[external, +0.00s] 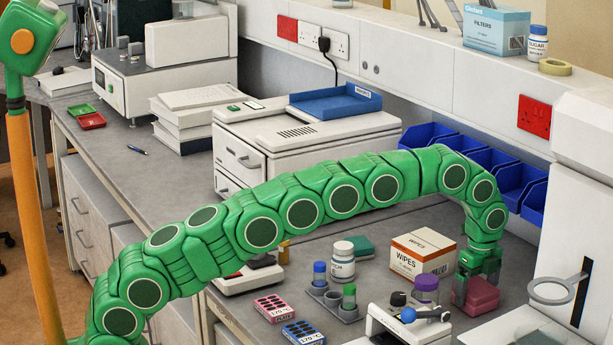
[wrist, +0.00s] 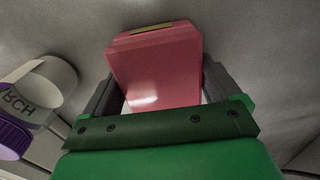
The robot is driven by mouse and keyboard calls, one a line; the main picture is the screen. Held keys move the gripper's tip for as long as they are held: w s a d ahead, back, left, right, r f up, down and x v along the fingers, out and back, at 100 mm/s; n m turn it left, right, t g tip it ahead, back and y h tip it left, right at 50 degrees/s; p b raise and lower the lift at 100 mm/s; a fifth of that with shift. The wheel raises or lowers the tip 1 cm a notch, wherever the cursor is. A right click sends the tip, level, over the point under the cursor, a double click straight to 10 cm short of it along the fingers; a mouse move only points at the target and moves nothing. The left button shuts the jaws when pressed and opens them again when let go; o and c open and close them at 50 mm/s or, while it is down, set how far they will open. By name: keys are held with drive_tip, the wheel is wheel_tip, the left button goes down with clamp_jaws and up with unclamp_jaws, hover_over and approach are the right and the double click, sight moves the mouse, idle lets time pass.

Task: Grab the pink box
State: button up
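The pink box (external: 478,298) sits on the grey bench at the right, between the wipes carton and the white instrument. My gripper (external: 468,288) points down over it, with a finger at its left side in the external view. In the wrist view, the pink box (wrist: 158,75) lies between the two fingers of my gripper (wrist: 160,85), one along each side. The fingers are very close to its sides; I cannot tell whether both press on it. The box looks level and at bench height.
A purple-capped jar (external: 425,292) stands just left of the box and shows in the wrist view (wrist: 38,95). The wipes carton (external: 422,255) is behind left. A white instrument with a round lens (external: 550,292) is close on the right. Blue bins (external: 510,178) line the wall.

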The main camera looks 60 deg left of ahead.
sight(477, 286)
drive_tip(key=c, duration=0.4)
drive_tip(key=shift+r, duration=0.15)
wheel_tip(477, 286, up, 10)
drive_tip(key=shift+f, duration=0.15)
